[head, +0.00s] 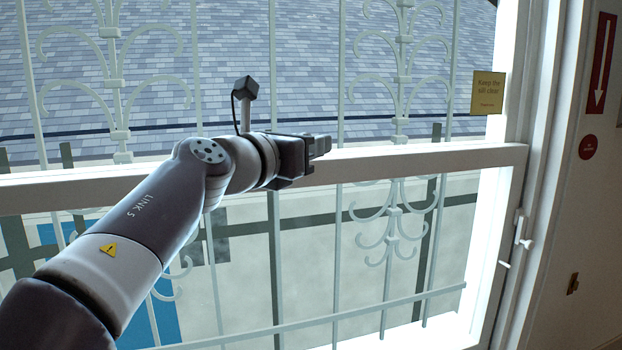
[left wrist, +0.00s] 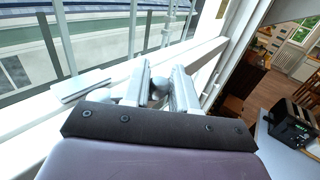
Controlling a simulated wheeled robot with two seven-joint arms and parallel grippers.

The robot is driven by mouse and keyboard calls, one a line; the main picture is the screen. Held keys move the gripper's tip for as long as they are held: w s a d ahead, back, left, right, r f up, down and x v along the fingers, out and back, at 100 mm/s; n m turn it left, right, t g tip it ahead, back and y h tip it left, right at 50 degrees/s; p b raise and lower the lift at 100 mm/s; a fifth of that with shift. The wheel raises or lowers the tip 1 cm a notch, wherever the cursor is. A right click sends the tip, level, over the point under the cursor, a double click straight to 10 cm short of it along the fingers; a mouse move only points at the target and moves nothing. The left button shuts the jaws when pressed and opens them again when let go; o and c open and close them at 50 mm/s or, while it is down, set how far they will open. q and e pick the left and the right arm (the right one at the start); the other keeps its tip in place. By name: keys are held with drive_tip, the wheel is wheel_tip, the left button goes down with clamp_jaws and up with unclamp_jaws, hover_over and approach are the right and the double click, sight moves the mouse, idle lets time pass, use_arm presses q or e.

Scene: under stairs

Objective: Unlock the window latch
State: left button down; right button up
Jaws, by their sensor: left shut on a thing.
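The white window has a horizontal middle rail (head: 430,157). My left gripper (head: 322,146) is at this rail, near its middle, and its arm comes in from the left. In the left wrist view its two pale fingers (left wrist: 158,82) are closed around a small rounded white knob, which looks like the window latch (left wrist: 158,90). In the head view the gripper hides the latch. A flat pale piece (left wrist: 80,86) sits on the rail left of the fingers. The latch's exact turn cannot be told. My right gripper is in neither view.
Pale scrolled window bars (head: 338,230) stand behind the window. A small white handle (head: 522,232) is on the right frame. A yellow sign (head: 488,93) hangs on the upper right pane. The left wrist view shows a dark toaster-like object (left wrist: 290,125) at the right.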

use_arm(q)
drive_tip(key=shift+s+a+f+m+g+h+b, duration=0.15)
drive_tip(key=shift+a+f+m+g+h+b, duration=0.15)
drive_tip(key=shift+m+g+h+b, duration=0.3)
drive_tip(key=shift+s+r+m+g+h, duration=0.15)
drive_tip(key=shift+m+g+h, duration=0.15)
drive_tip(key=shift+h, duration=0.2)
drive_tip(key=shift+s+a+r+m+g+h+p, duration=0.1)
drive_tip(key=shift+s+a+m+g+h+p, duration=0.35)
drive_tip(key=shift+m+g+h, duration=0.65)
drive_tip(key=shift+s+a+r+m+g+h+p, duration=0.15)
drive_tip(key=shift+m+g+h+p, duration=0.55)
drive_tip(key=shift+g, duration=0.75)
drive_tip(key=shift+s+a+f+m+g+h+p, duration=0.1)
drive_tip(key=shift+s+a+m+g+h+p, duration=0.25)
drive_tip(key=shift+m+g+h, duration=0.6)
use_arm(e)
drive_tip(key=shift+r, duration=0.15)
use_arm(q)
drive_tip(key=shift+m+g+y, duration=0.25)
drive_tip(key=shift+g, duration=0.25)
drive_tip(key=c, duration=1)
unclamp_jaws()
drive_tip(key=shift+c, duration=0.2)
